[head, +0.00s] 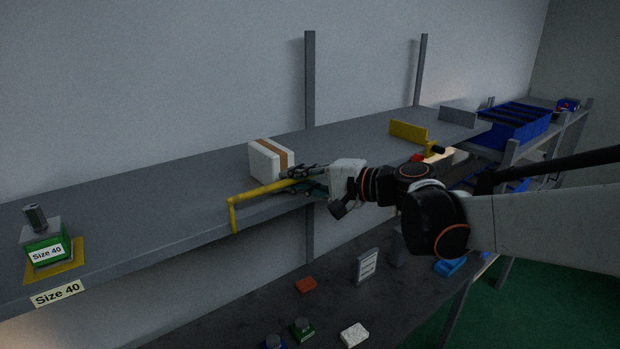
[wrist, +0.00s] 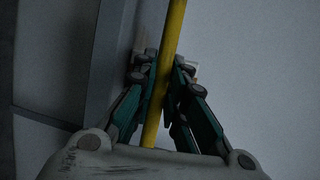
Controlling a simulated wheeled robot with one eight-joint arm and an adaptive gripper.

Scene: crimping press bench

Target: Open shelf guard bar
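The yellow shelf guard bar (head: 258,191) runs along the front edge of the upper shelf (head: 150,215), with a short bent end hanging down at its left. It stands in front of a white box with a brown stripe. My gripper (head: 292,181) reaches in from the right, at the bar's right part. In the wrist view the bar (wrist: 174,35) passes between the green-and-grey fingers (wrist: 164,68). The fingertips sit close against both sides of the bar, and the gripper looks shut on it. The exact contact is dark, and my gripper and arm hide the bar's right part.
The white box (head: 265,160) stands just behind the bar. A yellow plate (head: 408,131) and blue bins (head: 515,125) are farther right.

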